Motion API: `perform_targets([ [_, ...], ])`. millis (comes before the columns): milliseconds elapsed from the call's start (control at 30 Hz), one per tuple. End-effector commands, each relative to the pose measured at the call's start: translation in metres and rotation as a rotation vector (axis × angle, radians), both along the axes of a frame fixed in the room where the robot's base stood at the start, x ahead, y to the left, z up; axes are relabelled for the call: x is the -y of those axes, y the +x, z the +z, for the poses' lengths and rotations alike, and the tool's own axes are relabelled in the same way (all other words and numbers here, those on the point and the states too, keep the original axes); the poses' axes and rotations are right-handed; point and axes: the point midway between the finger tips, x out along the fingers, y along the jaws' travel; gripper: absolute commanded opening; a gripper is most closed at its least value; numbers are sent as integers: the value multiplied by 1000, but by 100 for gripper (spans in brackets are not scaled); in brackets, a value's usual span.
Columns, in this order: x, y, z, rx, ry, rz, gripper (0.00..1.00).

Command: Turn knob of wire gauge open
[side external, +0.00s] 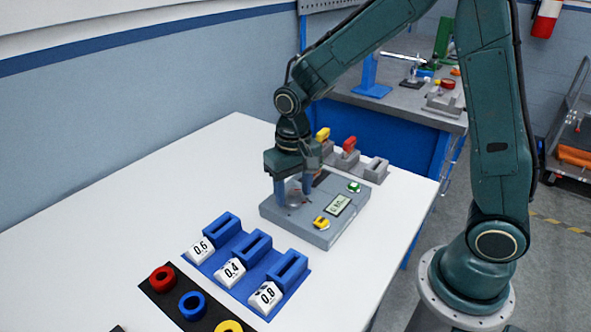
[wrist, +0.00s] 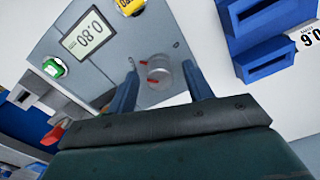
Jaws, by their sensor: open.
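The wire gauge is a grey flat box (side external: 315,229) on the white table, with a display reading about 0.80 (wrist: 87,36), a yellow-topped button (wrist: 131,7) and a green button (wrist: 54,67). Its knob (wrist: 159,72) is a round, clear-grey disc with red marks, near one edge of the box. In the side view the knob (side external: 295,197) is partly hidden by my gripper. My gripper (side external: 291,192) points down over the knob. In the wrist view its two blue fingers (wrist: 160,82) are spread apart, one on each side of the knob. I cannot tell whether they touch it.
Blue slotted holders (side external: 253,247) labelled 0.6, 0.4 and 0.8 stand in front of the gauge. Coloured rings lie on a black mat (side external: 178,318) nearer the camera. Grey holders (side external: 375,170) with yellow and red pieces stand behind. The table's left side is clear.

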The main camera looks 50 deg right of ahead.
Motion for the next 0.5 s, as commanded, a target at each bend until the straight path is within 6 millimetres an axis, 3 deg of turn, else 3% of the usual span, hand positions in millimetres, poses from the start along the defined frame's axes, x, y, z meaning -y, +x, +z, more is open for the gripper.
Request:
perform_targets([
  [400, 0, 0, -7, 0, 0, 0, 51],
  [500, 0, 0, -7, 0, 0, 0, 33],
])
